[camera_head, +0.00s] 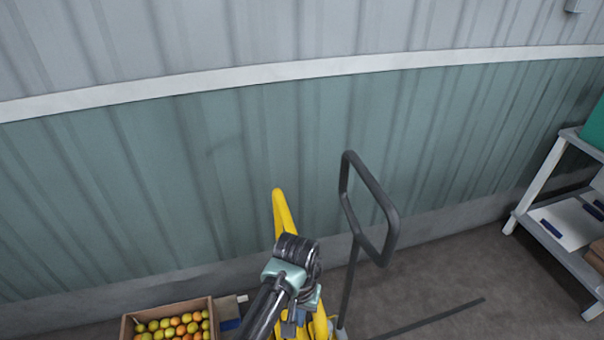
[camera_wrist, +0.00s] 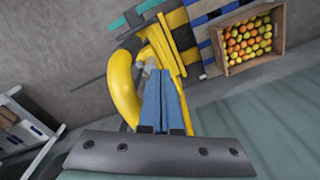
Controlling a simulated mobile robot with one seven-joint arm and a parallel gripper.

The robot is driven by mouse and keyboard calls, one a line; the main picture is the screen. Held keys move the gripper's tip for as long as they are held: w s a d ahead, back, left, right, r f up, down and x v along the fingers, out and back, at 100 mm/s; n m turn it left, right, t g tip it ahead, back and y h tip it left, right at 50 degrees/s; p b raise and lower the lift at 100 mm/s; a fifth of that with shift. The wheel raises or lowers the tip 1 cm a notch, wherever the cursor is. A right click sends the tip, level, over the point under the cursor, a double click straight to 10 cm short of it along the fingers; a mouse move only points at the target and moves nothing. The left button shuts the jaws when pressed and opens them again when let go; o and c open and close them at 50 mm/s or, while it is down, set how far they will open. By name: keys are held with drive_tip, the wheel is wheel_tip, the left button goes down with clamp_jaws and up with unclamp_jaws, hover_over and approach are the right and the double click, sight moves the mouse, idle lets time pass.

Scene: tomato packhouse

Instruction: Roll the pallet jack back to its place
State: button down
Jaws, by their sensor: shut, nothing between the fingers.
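The pallet jack is yellow. In the head view the upper part of its yellow handle (camera_head: 281,212) rises behind my arm, close to the wall; my arm hides much of the rest. In the wrist view its curved yellow handle (camera_wrist: 122,85) is just left of my gripper, and its yellow body lies beyond. My gripper (camera_wrist: 162,76) is shut and empty, with its blue fingers together over the jack. I cannot tell whether the fingers touch the handle. The jack's marked place is not clear in either view.
A wooden crate of tomatoes (camera_head: 127,326) stands left of the jack; it also shows in the wrist view (camera_wrist: 279,48). A dark loop handle (camera_head: 344,195) stands right of my arm. A ribbed wall (camera_head: 150,190) is behind. A shelf rack (camera_head: 540,185) stands at right, with bare floor before it.

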sight(321, 306)
drive_tip(key=shift+w+d+b, duration=0.15)
drive_tip(key=shift+w+d, duration=0.1)
drive_tip(key=shift+d, duration=0.55)
drive_tip(key=shift+w+d+b, duration=0.15)
drive_tip(key=shift+w+d, duration=0.1)
drive_tip(key=shift+d, duration=0.5)
drive_tip(key=shift+w+d+b, duration=0.15)
drive_tip(key=shift+w+d, duration=0.1)
drive_tip(key=shift+d, duration=0.55)
drive_tip(key=w+d+b, duration=0.4)
drive_tip(key=d+b, duration=0.6)
drive_tip(key=d, duration=0.5)
drive_tip(key=shift+w+d, duration=0.2)
